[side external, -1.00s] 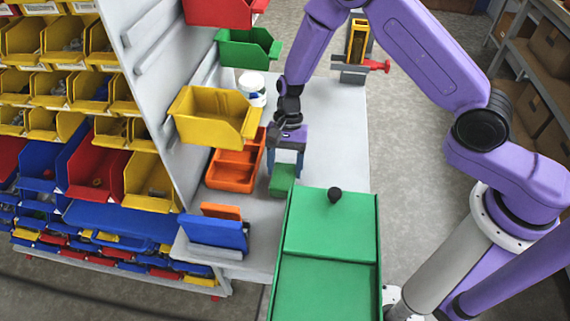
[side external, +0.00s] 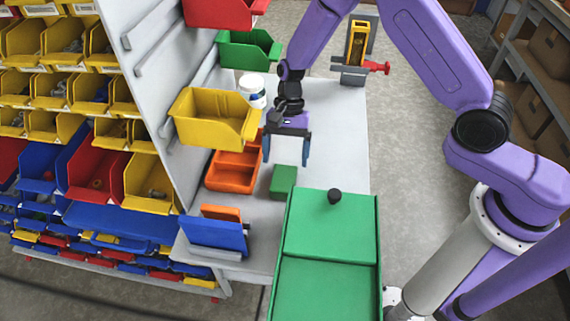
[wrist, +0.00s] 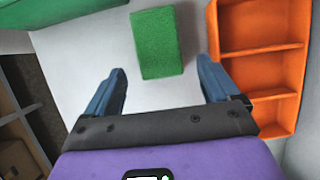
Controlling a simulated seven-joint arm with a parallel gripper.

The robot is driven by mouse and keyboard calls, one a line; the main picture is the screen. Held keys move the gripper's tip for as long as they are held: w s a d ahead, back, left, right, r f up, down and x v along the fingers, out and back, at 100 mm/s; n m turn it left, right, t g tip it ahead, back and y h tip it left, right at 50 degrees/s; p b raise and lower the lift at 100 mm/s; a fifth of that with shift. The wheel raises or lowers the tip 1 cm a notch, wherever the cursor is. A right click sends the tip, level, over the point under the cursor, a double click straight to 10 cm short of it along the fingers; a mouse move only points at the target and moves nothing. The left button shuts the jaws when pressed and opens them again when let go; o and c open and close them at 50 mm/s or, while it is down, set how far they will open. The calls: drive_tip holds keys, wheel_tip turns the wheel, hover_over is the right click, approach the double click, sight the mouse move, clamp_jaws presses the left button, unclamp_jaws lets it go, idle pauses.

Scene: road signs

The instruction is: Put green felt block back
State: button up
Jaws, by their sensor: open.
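The green felt block (side external: 283,181) lies on the grey-white bench, between the orange tray (side external: 231,180) and the green box (side external: 330,258) with a black knob on its lid. In the wrist view the block (wrist: 157,43) lies ahead of the fingers, roughly centred between them. My gripper (side external: 286,163) is open and empty, with its two blue fingers pointing down above the bench, above and beyond the block in the side view. It also shows in the wrist view (wrist: 167,90), with a finger on each side and nothing between them.
The orange tray has several compartments. A yellow bin (side external: 212,120) and a green bin (side external: 248,50) hang on the panel, near my gripper's left. A white jar (side external: 252,90) stands behind. A blue holder (side external: 217,234) is at the front left.

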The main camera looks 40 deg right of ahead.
drive_tip(key=v, duration=0.8)
drive_tip(key=s+d+r+n+t+h, duration=0.1)
drive_tip(key=s+r+n, duration=0.3)
drive_tip(key=s+n, duration=0.15)
drive_tip(key=s+d+r+n+h, duration=0.1)
drive_tip(key=s+r+n, duration=0.4)
drive_tip(key=s, duration=0.2)
drive_tip(key=s+d+r+n+t, duration=0.1)
drive_tip(key=s+d+n, duration=0.4)
drive_tip(key=s, duration=0.3)
drive_tip(key=s+d+r+n+t, duration=0.1)
drive_tip(key=s+d+n, duration=0.4)
drive_tip(key=s, duration=0.4)
drive_tip(key=shift+d+r+n+h, duration=0.2)
drive_tip(key=shift+r+n+h, duration=0.2)
drive_tip(key=shift+n, duration=0.15)
